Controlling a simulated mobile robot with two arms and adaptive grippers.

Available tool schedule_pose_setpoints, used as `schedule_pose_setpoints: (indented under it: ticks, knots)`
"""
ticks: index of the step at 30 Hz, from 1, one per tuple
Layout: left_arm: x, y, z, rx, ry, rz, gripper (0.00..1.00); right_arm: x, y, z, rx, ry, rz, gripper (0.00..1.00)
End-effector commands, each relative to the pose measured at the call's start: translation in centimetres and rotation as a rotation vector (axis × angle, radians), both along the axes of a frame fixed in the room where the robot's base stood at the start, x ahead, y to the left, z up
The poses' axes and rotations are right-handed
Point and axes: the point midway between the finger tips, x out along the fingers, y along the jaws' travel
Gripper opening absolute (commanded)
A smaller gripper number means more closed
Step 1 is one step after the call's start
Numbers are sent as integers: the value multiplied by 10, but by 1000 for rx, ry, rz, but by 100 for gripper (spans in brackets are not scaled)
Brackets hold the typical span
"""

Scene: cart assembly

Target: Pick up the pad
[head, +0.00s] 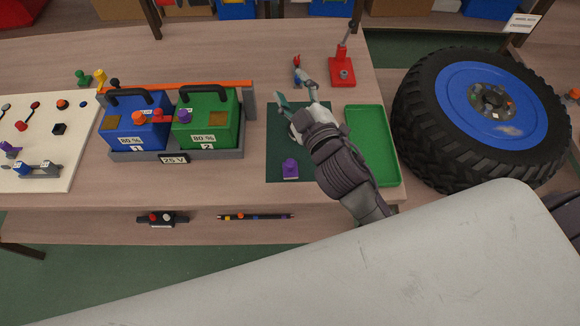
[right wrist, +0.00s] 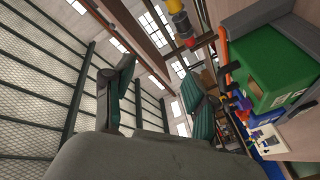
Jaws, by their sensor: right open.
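A small purple block (head: 290,168) sits on a flat dark green mat (head: 275,140) on the wooden table. I cannot tell for sure which of these the task calls the pad. My right gripper (head: 297,99) is over the far part of the mat, beyond the purple block in the head view. Its fingers are apart, with nothing between them; the right wrist view also shows the spread fingers (right wrist: 153,95). The forearm covers the mat's right side. My left gripper is not in view.
A bright green tray (head: 383,178) lies right of the mat. A rack with a blue battery (head: 137,135) and a green battery (head: 222,130) stands left. A red stand (head: 342,72) is at the back; a large tyre (head: 425,130) is at right.

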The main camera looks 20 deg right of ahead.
Motion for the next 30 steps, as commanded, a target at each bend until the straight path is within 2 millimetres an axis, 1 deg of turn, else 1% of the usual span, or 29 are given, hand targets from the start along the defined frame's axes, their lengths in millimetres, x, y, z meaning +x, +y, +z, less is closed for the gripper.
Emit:
schedule_pose_setpoints:
  ticks: [1, 2, 3, 5, 6, 7, 8, 9, 11, 12, 14, 15, 17, 18, 20, 21, 23, 24, 26, 27, 29, 30]
  knots:
    - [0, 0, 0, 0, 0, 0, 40, 7, 21, 35, -76, -148, 79, 57]
    - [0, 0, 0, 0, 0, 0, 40, 7, 35, 53, -127, -235, 130, 57]
    - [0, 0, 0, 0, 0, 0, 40, 4, 56, 75, -197, -348, 202, 57]
    - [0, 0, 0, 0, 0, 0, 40, -6, 88, 102, -307, -509, 315, 57]
    - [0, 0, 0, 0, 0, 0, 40, -15, 109, 114, -385, -611, 395, 57]
    - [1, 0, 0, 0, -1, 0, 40, -24, 125, 121, -446, -683, 457, 57]
    - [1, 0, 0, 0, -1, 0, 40, -33, 140, 125, -509, -753, 519, 57]
    - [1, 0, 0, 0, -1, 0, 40, -45, 159, 126, -596, -839, 606, 57]
    - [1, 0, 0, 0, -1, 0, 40, -65, 184, 120, -733, -956, 742, 57]
    - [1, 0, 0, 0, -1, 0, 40, -77, 198, 111, -828, -1023, 836, 57]
    - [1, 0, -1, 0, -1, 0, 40, -92, 212, 91, -979, -1107, 983, 57]
    - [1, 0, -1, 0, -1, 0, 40, -100, 217, 75, -1083, -1149, 1083, 57]
    - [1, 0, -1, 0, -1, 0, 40, -108, 218, 46, -1243, -1191, 1239, 57]
    - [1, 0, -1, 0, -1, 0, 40, -111, 213, 26, -1353, -1203, 1345, 57]
    - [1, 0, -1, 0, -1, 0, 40, -109, 199, -4, -1522, -1192, 1506, 57]
    - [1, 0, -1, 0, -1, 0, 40, -106, 185, -22, -1635, -1164, 1612, 57]
    - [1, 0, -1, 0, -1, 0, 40, -97, 158, -44, -1796, -1091, 1769, 57]
    - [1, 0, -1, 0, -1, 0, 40, -90, 138, -55, -1895, -1025, 1866, 57]
    - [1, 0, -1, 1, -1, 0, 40, -79, 107, -66, -2024, -905, 1994, 57]
    - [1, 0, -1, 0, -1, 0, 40, -73, 88, -69, -2094, -821, 2066, 57]
    - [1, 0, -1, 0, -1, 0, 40, -65, 63, -70, -2177, -699, 2153, 57]
    - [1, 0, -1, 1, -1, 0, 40, -61, 49, -70, 2159, 608, -2139, 57]
